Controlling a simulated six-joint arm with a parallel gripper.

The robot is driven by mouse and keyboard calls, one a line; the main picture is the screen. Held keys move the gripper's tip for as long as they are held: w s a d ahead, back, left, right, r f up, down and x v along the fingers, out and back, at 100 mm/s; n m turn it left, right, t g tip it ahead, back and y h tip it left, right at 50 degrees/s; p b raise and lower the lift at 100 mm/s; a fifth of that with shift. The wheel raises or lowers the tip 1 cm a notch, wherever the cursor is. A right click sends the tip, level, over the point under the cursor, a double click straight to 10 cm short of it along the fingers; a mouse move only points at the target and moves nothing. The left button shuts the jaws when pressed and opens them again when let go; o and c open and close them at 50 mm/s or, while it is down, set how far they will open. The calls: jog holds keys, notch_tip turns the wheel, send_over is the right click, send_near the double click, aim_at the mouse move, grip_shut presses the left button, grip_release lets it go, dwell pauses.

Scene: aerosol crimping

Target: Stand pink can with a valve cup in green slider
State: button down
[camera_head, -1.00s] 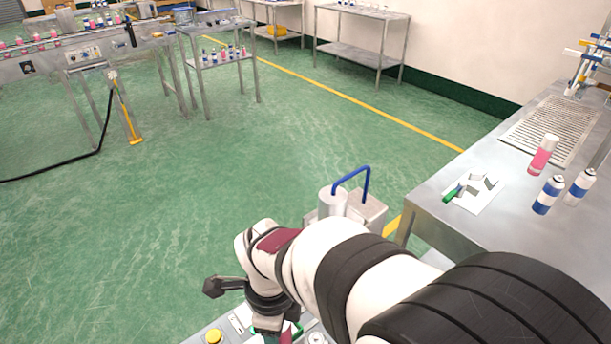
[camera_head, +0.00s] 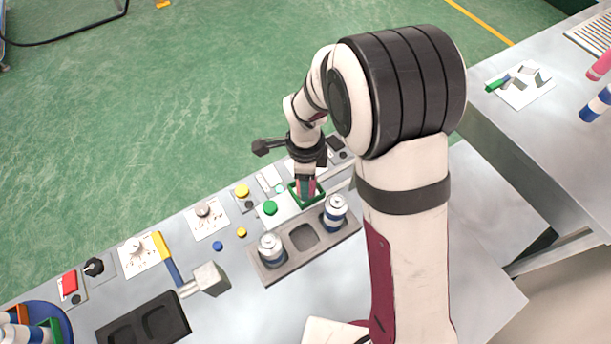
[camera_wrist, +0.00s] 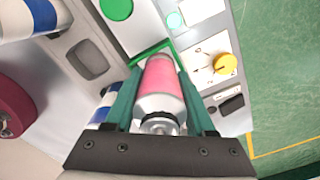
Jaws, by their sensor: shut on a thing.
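The pink can (camera_wrist: 160,78) is between the teal fingers of my gripper (camera_wrist: 152,88), which is shut on it. Its silver shoulder and a dark-ringed top (camera_wrist: 158,124) face the wrist camera. The green slider (camera_wrist: 150,52) shows as a green edge just beyond the can's far end. In the head view, my gripper (camera_head: 305,186) points down into the green slider's frame (camera_head: 318,201), and the can is mostly hidden by the fingers. The can looks upright, at or inside the slider; I cannot tell whether its base touches the bottom.
A green button (camera_head: 270,208), a yellow knob (camera_head: 242,190) and a blue-and-yellow lever (camera_head: 170,262) stand on the panel to the left.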

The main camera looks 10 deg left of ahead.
jog(key=shift+c, duration=1.2)
grip_release()
notch_tip(320, 180, up, 12)
jog(key=shift+r, duration=0.1)
jog(key=s+d+r+n, duration=0.4)
jog(key=s+d+r, duration=0.15)
jog(key=d, duration=0.35)
jog(key=s+d+n+y, duration=0.1)
jog(key=s+d+n, duration=0.2)
jog(key=s, duration=0.4)
jog(key=s+d+f+n, duration=0.1)
jog(key=s+d+n, duration=0.2)
jog(key=s, duration=0.4)
jog(key=shift+f+y, duration=0.15)
jog(key=shift+y, duration=0.25)
jog(key=shift+s+d, duration=0.1)
